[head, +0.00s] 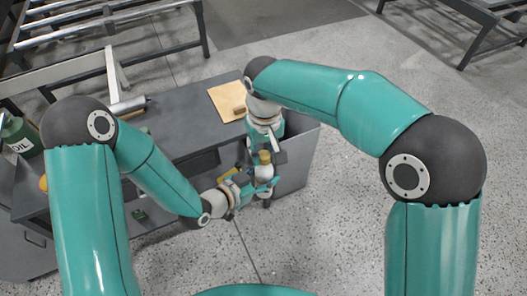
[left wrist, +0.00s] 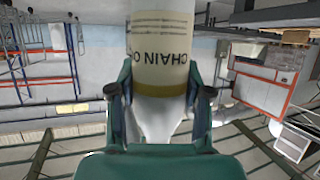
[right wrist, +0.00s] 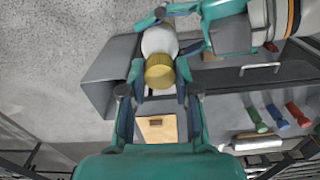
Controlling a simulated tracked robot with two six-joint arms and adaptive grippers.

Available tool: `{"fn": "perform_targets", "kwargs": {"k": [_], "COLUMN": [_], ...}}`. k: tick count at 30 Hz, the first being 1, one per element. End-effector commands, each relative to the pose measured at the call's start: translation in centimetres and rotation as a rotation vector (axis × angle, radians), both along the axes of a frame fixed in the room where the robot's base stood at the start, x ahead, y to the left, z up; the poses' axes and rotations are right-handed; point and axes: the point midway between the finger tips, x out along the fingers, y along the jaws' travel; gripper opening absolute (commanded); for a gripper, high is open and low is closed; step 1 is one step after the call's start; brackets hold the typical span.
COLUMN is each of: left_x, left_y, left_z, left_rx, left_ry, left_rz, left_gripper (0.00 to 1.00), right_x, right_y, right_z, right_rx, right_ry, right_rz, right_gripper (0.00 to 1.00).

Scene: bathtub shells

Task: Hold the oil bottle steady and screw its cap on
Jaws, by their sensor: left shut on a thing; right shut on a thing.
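The oil bottle (head: 265,171) is white, with a label reading "CHAIN O…" upside down in the left wrist view (left wrist: 165,50). My left gripper (head: 264,186) is shut on the bottle and holds it in front of the bench; it also shows at the top of the right wrist view (right wrist: 178,22). The yellow ribbed cap (right wrist: 160,72) is at the bottle's top, between the fingertips of my right gripper (right wrist: 160,88), which is shut on it. The cap also shows in the head view (head: 265,157). I cannot tell how far the cap sits on the neck.
The grey bench (head: 190,125) is behind the grippers. A tan board (head: 226,97) with a small block lies on it. A metal cylinder (head: 127,106) lies farther left, and a green container marked OIL (head: 20,138) stands at the left end. A grey bin (right wrist: 110,70) is close by.

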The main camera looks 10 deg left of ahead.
Motion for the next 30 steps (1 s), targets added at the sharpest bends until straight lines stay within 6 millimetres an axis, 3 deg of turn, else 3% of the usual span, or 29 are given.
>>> {"fn": "perform_targets", "kwargs": {"k": [3, 8, 9, 13, 24, 30], "left_x": [0.0, 0.0, 0.0, 0.0, 0.0, 0.0], "left_y": [0.0, 0.0, 0.0, 0.0, 0.0, 0.0], "left_z": [0.0, 0.0, 0.0, 0.0, 0.0, 0.0], "left_rx": [-0.001, -0.001, -0.001, 0.000, -0.001, -0.001], "left_ry": [-0.001, -0.001, -0.001, -0.001, -0.001, -0.001], "left_rz": [0.000, 0.000, 0.000, 0.001, 0.000, 0.000], "left_gripper": [0.00, 0.00, 0.00, 0.00, 0.00, 0.00], "right_x": [0.0, 0.0, 0.0, 0.0, 0.0, 0.1], "right_y": [0.0, 0.0, 0.0, 0.0, 0.0, 0.1], "right_z": [0.0, 0.0, 0.0, 0.0, 0.2, 2.4], "right_rx": [-0.001, -0.001, -0.001, -0.001, 0.000, 0.002], "right_ry": [0.001, 0.001, 0.001, 0.001, 0.000, -0.003], "right_rz": [-0.195, -0.193, -0.193, -0.192, -0.191, -0.190], "right_gripper": [0.00, 0.00, 0.37, 0.59, 0.60, 0.60]}}
